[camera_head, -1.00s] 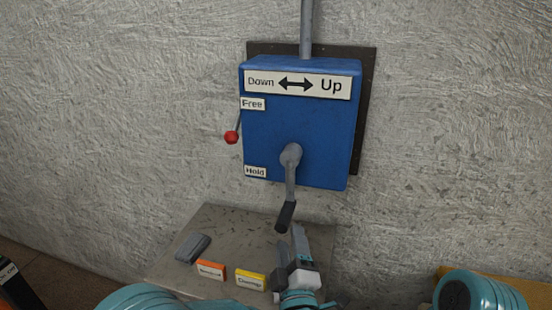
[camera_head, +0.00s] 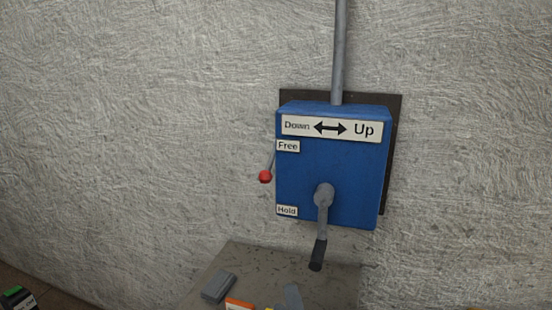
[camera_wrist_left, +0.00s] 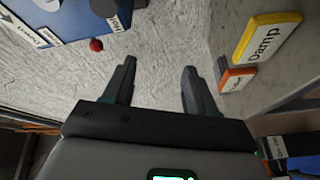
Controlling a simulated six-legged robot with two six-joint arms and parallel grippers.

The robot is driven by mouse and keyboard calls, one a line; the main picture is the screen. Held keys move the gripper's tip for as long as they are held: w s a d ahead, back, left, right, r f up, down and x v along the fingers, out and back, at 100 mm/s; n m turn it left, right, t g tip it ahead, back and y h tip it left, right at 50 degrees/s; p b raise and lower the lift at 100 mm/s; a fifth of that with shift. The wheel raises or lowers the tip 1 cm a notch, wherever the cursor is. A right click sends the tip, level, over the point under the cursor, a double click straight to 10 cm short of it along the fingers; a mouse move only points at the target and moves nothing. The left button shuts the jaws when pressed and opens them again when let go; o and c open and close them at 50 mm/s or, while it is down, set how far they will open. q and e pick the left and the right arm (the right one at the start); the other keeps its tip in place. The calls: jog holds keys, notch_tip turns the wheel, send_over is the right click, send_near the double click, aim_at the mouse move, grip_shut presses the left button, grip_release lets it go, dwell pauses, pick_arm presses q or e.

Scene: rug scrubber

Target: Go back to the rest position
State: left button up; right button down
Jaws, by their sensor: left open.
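My left gripper (camera_wrist_left: 159,66) is open and empty in the left wrist view, with its two dark fingers apart and the grey wall behind them. The gripper is apart from both. My right gripper is not in view.
Below the box is a grey metal surface (camera_head: 235,262) with a grey block (camera_head: 218,287) and an orange sign (camera_head: 239,303). A yellow "Damp" sign (camera_wrist_left: 266,36) shows in the left wrist view. A grey pipe (camera_head: 339,50) rises from the box. The wall left is bare.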

pick_arm(q)
jog(key=s+a+f+n+g+y, duration=0.1)
jog(key=s+a+f+n+g, duration=0.35)
jog(key=f, duration=0.25)
jog(key=s+a+f+n+g+y, duration=0.1)
jog(key=s+a+f+n+g, duration=0.25)
jog(key=a+f+n, duration=0.35)
jog(key=s+a+f+n+g+y, duration=0.1)
jog(key=s+a+f+n+g, duration=0.3)
jog(key=f, duration=0.4)
jog(key=s+d+f+n+g+h+p, duration=0.1)
jog(key=s+d+f+n+g+h, duration=0.3)
jog(key=n, duration=0.6)
jog(key=s+a+f+n+g+h, duration=0.1)
jog(key=s+n+g+h, duration=0.1)
jog(key=s+n, duration=0.7)
jog(key=s+d+f+n+g+h+p, duration=0.1)
jog(key=s+d+f+n+g+h, duration=0.15)
jog(key=n, duration=0.95)
jog(key=a+n+t, duration=0.1)
jog(key=n, duration=0.3)
jog(key=w+a+f+n, duration=0.1)
jog(key=n, duration=0.3)
jog(key=a+n+t, duration=0.1)
jog(key=n, duration=0.3)
jog(key=shift+w+a+f+n+t+h, duration=0.25)
jog(key=shift+w+a+f+t+h, duration=0.05)
jog(key=shift+w+a+t+h, duration=0.1)
jog(key=shift+c, duration=1.4)
